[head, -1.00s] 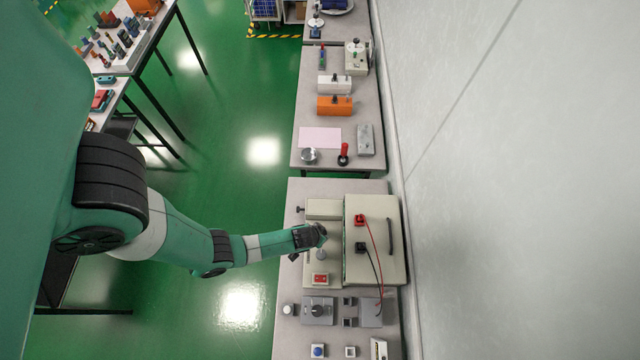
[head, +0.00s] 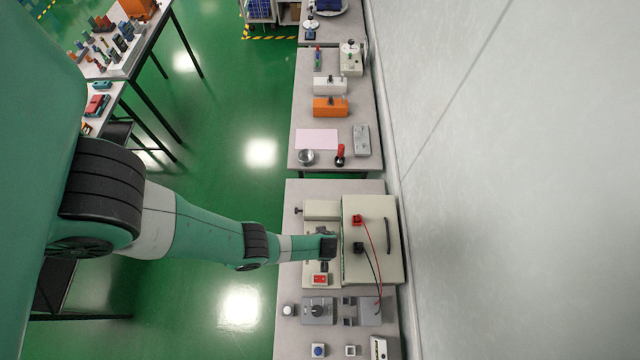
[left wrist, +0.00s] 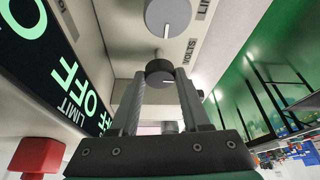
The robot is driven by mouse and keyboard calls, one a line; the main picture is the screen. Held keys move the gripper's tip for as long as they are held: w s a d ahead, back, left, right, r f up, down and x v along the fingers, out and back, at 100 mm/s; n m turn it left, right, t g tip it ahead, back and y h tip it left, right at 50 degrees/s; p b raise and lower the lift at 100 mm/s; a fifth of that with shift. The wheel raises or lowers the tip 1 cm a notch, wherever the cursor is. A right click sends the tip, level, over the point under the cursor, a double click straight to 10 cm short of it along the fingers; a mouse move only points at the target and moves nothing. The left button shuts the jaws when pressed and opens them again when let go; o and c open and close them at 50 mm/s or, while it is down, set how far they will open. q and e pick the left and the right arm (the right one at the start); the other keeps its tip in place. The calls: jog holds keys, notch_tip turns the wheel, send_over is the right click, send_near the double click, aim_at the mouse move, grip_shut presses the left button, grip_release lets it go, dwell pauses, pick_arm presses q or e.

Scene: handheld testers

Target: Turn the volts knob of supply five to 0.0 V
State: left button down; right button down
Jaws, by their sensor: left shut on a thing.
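The supply is a beige case (head: 361,270) on the near bench in the head view. In the left wrist view its face carries a dark round knob (left wrist: 159,70) beside the printed word VOLTS (left wrist: 188,52). A larger grey knob (left wrist: 168,14) sits above it beside a partly cut-off label. My left gripper (left wrist: 159,82) has its fingertips on either side of the dark knob and is shut on it. In the head view the gripper (head: 325,246) is at the supply's left part and hides the knob. A display (left wrist: 55,70) reads OFF in green; no voltage reading is legible.
A red block (left wrist: 38,156) is at the lower left of the wrist view. Red and black plugs (head: 357,220) with leads sit on the case. A red-topped button box (head: 320,280) is just below the gripper. Free green floor lies left of the bench.

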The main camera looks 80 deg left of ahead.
pick_arm(q)
jog(key=shift+n, duration=0.3)
jog(key=shift+c, duration=1.9)
grip_release()
jog(key=shift+r, duration=0.1)
jog(key=p+v, duration=1.1)
jog(key=shift+r, duration=0.2)
jog(key=shift+w+d, duration=0.1)
